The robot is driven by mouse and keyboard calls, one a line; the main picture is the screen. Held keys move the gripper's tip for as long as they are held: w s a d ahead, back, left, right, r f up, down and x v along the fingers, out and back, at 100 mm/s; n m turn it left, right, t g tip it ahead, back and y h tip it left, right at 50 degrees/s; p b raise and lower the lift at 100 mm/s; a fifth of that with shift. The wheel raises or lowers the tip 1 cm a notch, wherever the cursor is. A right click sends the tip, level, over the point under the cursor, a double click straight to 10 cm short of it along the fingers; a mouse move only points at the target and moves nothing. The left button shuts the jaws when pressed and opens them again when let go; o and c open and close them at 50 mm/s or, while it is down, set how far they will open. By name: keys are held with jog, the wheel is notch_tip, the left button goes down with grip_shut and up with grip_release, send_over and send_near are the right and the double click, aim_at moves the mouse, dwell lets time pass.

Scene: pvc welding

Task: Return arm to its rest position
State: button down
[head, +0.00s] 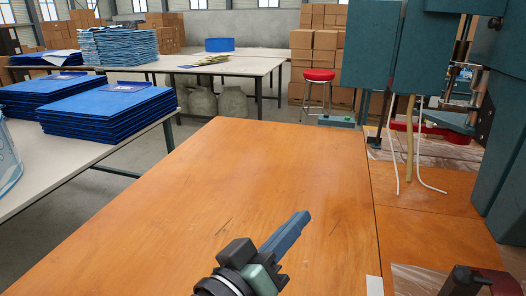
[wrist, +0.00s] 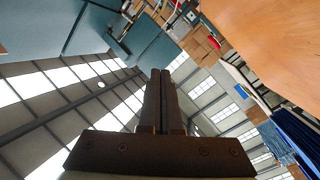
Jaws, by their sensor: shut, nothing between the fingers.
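My gripper (head: 288,232) shows at the bottom middle of the head view, above the near part of the orange wooden table (head: 270,180). Its fingers point up and to the right in that view. In the wrist view the two fingers of my gripper (wrist: 160,85) lie side by side, shut, with nothing between them. The wrist view looks up toward the roof, with the wooden table (wrist: 270,40) at its upper right. The gripper appears clear of the table and touches nothing that I can see.
The teal welding machine (head: 400,45) stands on the right, with pale hoses hanging near the table. Stacks of blue sheets (head: 105,115) lie on a white table at left. A red stool (head: 318,76) and cardboard boxes (head: 315,50) stand behind. The table's middle is bare.

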jog(key=s+a+r+t+y+p, duration=0.1)
jog(key=s+r+t+y+p, duration=0.2)
jog(key=r, duration=1.4)
jog(key=s+a+r+t+y+p, duration=0.2)
jog(key=r+p, duration=0.8)
jog(key=r, duration=0.6)
jog(key=s+a+r+t+y+p, duration=0.1)
jog(key=s+r+t+y+p, duration=0.3)
jog(key=r, duration=1.3)
jog(key=t+y+p, duration=0.1)
jog(key=t+p, duration=0.2)
jog(key=shift+a+r+t+y, duration=0.2)
jog(key=shift+r+t+y, duration=0.1)
jog(key=shift+s+f, duration=0.1)
